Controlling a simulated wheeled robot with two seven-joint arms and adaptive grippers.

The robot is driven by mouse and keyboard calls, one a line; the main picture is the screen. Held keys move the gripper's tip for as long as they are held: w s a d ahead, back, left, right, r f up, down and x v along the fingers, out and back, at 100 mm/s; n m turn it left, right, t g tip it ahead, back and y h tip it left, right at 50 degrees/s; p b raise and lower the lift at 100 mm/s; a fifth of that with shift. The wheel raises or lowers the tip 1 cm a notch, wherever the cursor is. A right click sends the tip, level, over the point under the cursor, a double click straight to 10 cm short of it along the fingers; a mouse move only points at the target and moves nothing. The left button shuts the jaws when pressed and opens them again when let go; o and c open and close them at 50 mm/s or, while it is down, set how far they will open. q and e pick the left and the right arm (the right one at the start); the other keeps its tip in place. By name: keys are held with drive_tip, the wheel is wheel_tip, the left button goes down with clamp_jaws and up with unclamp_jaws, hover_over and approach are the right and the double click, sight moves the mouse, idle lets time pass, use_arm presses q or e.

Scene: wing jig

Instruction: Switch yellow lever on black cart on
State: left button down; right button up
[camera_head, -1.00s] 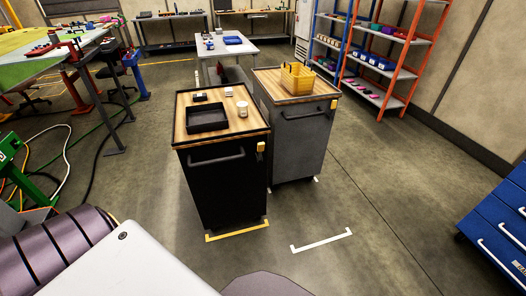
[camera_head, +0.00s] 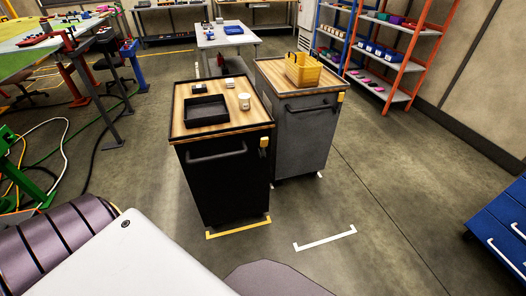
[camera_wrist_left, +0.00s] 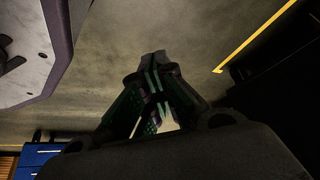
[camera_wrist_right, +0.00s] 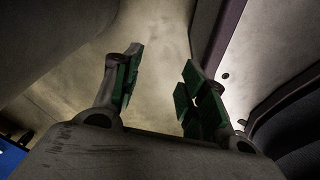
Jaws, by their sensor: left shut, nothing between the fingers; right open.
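The black cart (camera_head: 222,178) stands ahead of me in the head view, with a wooden top and a front handle. The yellow lever (camera_head: 264,143) is on the upper right of its front face; its exact position is too small to tell. My left gripper (camera_wrist_left: 157,70) shows in the left wrist view, shut and empty above the floor. My right gripper (camera_wrist_right: 158,85) shows in the right wrist view, open and empty above the floor. Neither gripper shows in the head view, and both are apart from the lever.
A grey cart (camera_head: 303,140) with a yellow basket (camera_head: 303,70) stands close at the black cart's right. A black tray (camera_head: 207,109) and a white cup (camera_head: 244,101) sit on the black cart. Blue drawers (camera_head: 503,235) stand at right. The floor before the carts is clear.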

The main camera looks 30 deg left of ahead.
use_arm(q)
drive_tip(key=w+d+r+n+t+b, duration=0.3)
drive_tip(key=w+r+n+t, duration=0.15)
drive_tip(key=w+r, duration=0.8)
drive_tip(key=w+d+r+n+t+b, duration=0.3)
drive_tip(key=w+r+t, duration=0.45)
drive_tip(key=w, duration=0.75)
use_arm(e)
drive_tip(key=w+a+r+y+b, duration=0.1)
drive_tip(key=w+a+r+b, duration=0.2)
drive_tip(key=w+a+r, duration=0.8)
use_arm(q)
drive_tip(key=a+r+n+g+y+b, duration=0.2)
drive_tip(key=a+r+n+y, duration=0.3)
drive_tip(key=r, duration=0.8)
drive_tip(key=w+a+r+n+g+y+b, duration=0.1)
drive_tip(key=a+r+n+y+b, duration=0.3)
drive_tip(key=r+n+y, duration=0.7)
drive_tip(key=shift+w+a+r+n+g+y+b, duration=0.2)
drive_tip(key=shift+a+r+n+g+y+b, duration=0.6)
drive_tip(key=shift+n, duration=1.85)
use_arm(e)
wheel_tip(320, 180, up, 13)
drive_tip(key=w+t+y, duration=0.1)
drive_tip(key=w, duration=0.1)
drive_tip(key=shift+w+a+p, duration=0.2)
drive_tip(key=shift+a+p, duration=0.2)
